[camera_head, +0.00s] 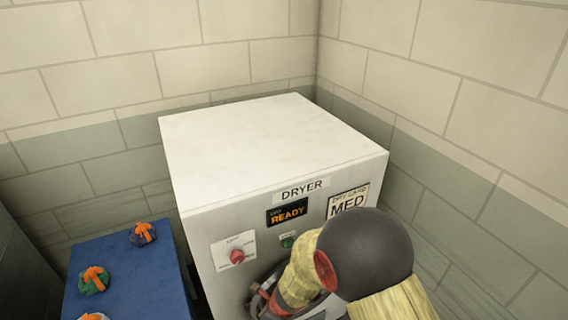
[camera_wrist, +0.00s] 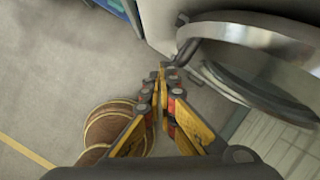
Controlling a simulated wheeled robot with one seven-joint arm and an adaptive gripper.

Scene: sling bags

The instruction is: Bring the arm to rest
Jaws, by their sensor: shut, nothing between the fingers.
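My gripper (camera_wrist: 160,72) is shut and empty in the wrist view, its yellow and dark fingers brought together. Its tips are beside the round metal door ring (camera_wrist: 262,36) of the dryer; I cannot tell whether they touch it. In the head view my yellow and dark arm reaches in from the lower right to the front of the white dryer (camera_head: 265,145). The arm hides much of the dryer's lower front.
A blue table (camera_head: 135,285) stands left of the dryer, bearing small bundles with orange tops: a dark one (camera_head: 143,234), a green one (camera_head: 94,280) and a pale one (camera_head: 93,317) cut by the frame. Block walls close in behind and right. Grey floor (camera_wrist: 50,80) is open left of my gripper.

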